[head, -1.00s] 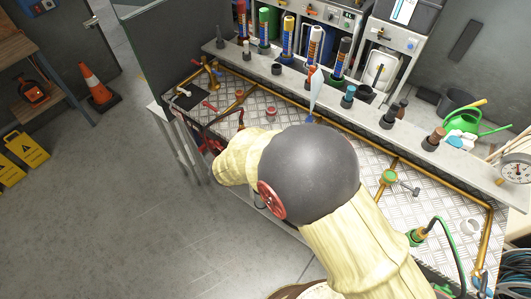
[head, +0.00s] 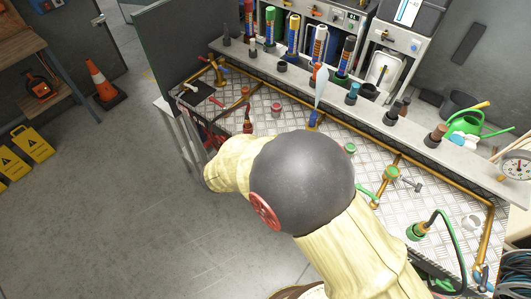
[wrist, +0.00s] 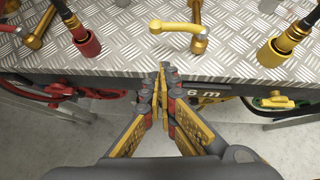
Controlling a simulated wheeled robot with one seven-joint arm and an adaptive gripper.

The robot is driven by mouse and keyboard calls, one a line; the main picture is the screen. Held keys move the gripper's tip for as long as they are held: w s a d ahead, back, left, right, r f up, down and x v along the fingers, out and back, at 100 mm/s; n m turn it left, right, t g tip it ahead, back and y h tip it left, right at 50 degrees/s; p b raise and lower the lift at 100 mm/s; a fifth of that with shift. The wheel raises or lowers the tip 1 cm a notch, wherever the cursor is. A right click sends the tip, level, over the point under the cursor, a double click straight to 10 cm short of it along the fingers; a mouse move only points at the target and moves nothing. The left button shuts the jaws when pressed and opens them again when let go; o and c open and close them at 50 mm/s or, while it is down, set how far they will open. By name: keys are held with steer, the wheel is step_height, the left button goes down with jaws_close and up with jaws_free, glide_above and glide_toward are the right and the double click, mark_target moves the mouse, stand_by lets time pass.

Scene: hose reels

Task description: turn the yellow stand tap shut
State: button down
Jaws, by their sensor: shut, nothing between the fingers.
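The yellow stand tap (wrist: 180,28) shows in the wrist view at the top centre. Its yellow lever lies roughly level across the picture, reaching left from a brass body (wrist: 199,42). My gripper (wrist: 163,70) is shut and empty, pointing at the bench edge just below the lever in the picture. A gap shows between the fingertips and the lever; I cannot tell their height difference. In the head view my arm covers the gripper, and I cannot make out the yellow tap there.
A red hose connector (wrist: 86,42) and red tap lever (wrist: 12,29) lie left of the tap; a yellow-collared hose connector (wrist: 273,50) stands right. Hose reels hang below the bench edge. A green tap (head: 390,174) sits farther right.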

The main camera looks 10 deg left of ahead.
steer(key=p+v, duration=0.1)
steer(key=v, duration=0.6)
step_height(320, 180, down, 7)
steer(key=s+a+n+t+b, duration=0.1)
steer(key=s+a+n+b, duration=0.15)
steer(key=n+b, duration=0.2)
step_height(320, 180, up, 6)
steer(key=w+d+n+t+h+b, duration=0.1)
steer(key=d+n+t+h+b, duration=0.2)
steer(key=n, duration=1)
steer(key=shift+t+y, duration=0.3)
steer(key=shift+t, duration=0.2)
steer(key=b+x, duration=0.4)
steer(key=x, duration=0.9)
steer(key=shift+w+a+f, duration=0.1)
steer(key=shift+w+f, duration=0.15)
steer(key=shift+w, duration=0.05)
steer(key=shift+w+r+m+h+p, duration=0.15)
steer(key=shift+w+m+h+p, duration=0.35)
steer(key=shift+p, duration=0.75)
